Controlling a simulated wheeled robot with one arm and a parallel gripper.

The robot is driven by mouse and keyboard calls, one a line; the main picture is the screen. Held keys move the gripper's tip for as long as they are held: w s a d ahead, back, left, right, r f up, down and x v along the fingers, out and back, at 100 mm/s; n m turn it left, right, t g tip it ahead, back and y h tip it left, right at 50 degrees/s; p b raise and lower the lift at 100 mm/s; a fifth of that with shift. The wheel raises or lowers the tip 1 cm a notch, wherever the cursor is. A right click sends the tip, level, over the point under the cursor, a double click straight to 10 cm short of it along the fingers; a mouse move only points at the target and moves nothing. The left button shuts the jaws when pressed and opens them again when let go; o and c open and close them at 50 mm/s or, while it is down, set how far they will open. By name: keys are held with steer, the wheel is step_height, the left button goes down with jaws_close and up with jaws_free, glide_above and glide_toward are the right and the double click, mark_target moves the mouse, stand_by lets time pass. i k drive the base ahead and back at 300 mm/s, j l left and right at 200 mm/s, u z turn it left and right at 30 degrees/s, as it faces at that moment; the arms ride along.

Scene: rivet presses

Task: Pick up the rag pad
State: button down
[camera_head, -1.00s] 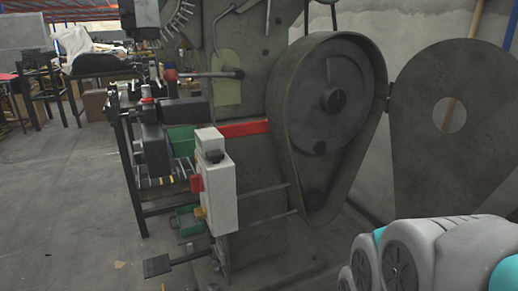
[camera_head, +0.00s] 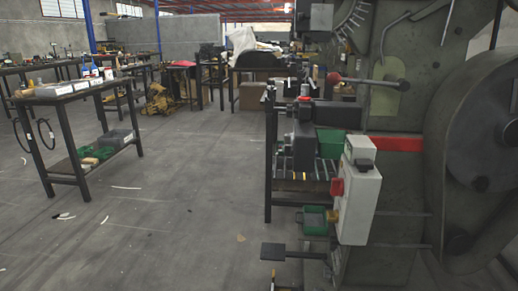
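I cannot make out a rag pad for certain. A crumpled green item (camera_head: 77,166) lies on the lower shelf of the dark metal table (camera_head: 68,91) at the left, with small tan pieces by it. It is too small to tell whether it is cloth. My gripper is not in view.
The large green-grey rivet press (camera_head: 395,190) fills the right side, with a white control box (camera_head: 358,200) and a foot pedal (camera_head: 273,252) in front. A grey box (camera_head: 115,137) shares the table's lower shelf. Concrete floor (camera_head: 160,220) lies clear between table and press.

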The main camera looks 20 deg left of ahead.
mark_target(86, 168)
steer(key=u, duration=2.2)
steer(key=z, duration=2.15)
steer(key=u, duration=2.15)
steer(key=i+u, duration=0.3)
steer(key=i, duration=1.3)
